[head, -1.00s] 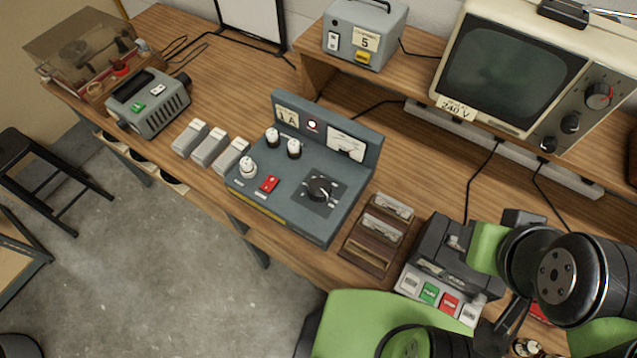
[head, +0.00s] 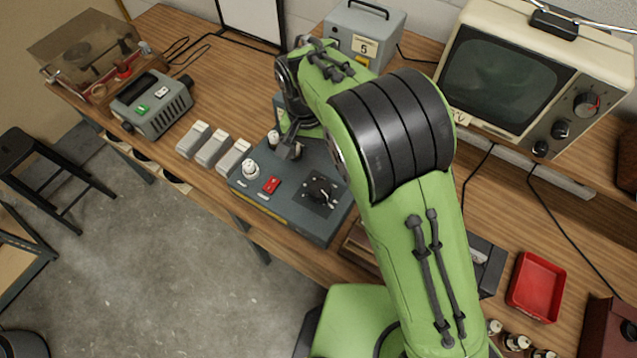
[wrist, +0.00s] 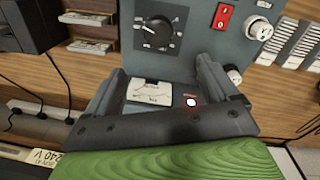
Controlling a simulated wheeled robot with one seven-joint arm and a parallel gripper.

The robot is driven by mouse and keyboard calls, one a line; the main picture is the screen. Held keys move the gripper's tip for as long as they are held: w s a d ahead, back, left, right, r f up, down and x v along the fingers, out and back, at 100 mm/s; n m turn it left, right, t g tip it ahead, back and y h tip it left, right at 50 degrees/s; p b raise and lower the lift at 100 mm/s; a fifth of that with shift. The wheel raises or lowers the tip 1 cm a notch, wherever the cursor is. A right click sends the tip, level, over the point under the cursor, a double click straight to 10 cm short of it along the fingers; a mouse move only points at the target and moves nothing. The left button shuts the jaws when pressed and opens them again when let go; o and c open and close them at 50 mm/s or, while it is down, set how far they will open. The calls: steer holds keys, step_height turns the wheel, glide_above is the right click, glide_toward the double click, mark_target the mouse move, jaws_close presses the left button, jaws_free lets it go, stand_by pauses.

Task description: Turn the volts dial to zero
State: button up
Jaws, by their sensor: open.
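A grey-blue control unit (head: 290,218) stands on the bench. Its large black dial (head: 320,191) has scale marks around it, too small to read; it also shows in the wrist view (wrist: 157,32). Beside it are a red switch (head: 271,185) and a white knob (head: 249,168). A second white knob (head: 273,137) is near the upright panel. My gripper (wrist: 162,66) is open and empty, its fingers apart over the unit near the meter (wrist: 152,92). The black dial lies past the fingertips, untouched. My arm hides most of the upright panel in the head view.
Several pale boxes (head: 214,147) and a grey instrument (head: 151,105) stand left of the unit. A grey box (head: 365,31) and a monitor (head: 510,75) stand on the shelf behind. A red tray (head: 535,286) is at the right.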

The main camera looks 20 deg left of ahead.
mark_target(319, 188)
steer(key=f, duration=0.5)
steer(key=d+f, duration=0.1)
steer(key=f, duration=0.9)
steer(key=shift+d+f, duration=0.15)
steer(key=shift+d, duration=0.05)
steer(key=c, duration=1)
steer(key=shift+c, duration=0.2)
steer(key=n+b, duration=0.2)
steer(key=n, duration=0.2)
steer(key=shift+n, duration=0.3)
steer(key=n+b, duration=0.2)
steer(key=n, duration=0.3)
steer(key=shift+n+t+b, duration=0.3)
steer(key=shift+n, duration=0.4)
